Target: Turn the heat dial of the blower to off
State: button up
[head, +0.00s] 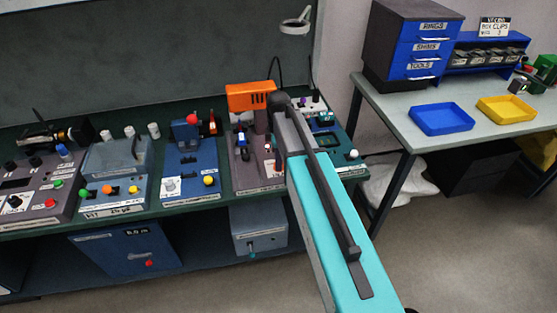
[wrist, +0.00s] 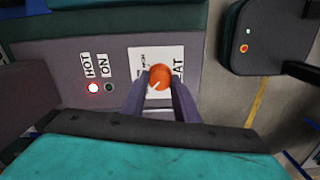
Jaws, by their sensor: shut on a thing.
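The blower's heat dial (wrist: 160,77) is a round orange knob with a pale pointer mark. It sits on a white plate (wrist: 143,57) whose lettering is partly hidden by my fingers; "HIGH" and "AT" show. My gripper (wrist: 160,84) is shut on the dial, one finger on each side. The pointer mark slants toward the lower left in the wrist view. The blower (head: 252,97) shows in the head view as an orange body above a grey base, partly behind my turquoise arm. My fingertips are hidden there.
Beside the dial, a lit red lamp (wrist: 93,88) is labelled HOT and a dark lamp (wrist: 109,88) is labelled ON. A blue device (head: 190,170) stands left of the blower. A side table with a blue tray (head: 441,120) and yellow tray (head: 506,112) is at the right.

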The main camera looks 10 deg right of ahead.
jog(key=o, duration=1.1)
jog(key=shift+c, duration=0.2)
jog(key=shift+r, duration=0.15)
notch_tip(320, 180, up, 14)
jog(key=b, duration=0.3)
jog(key=shift+f, duration=0.25)
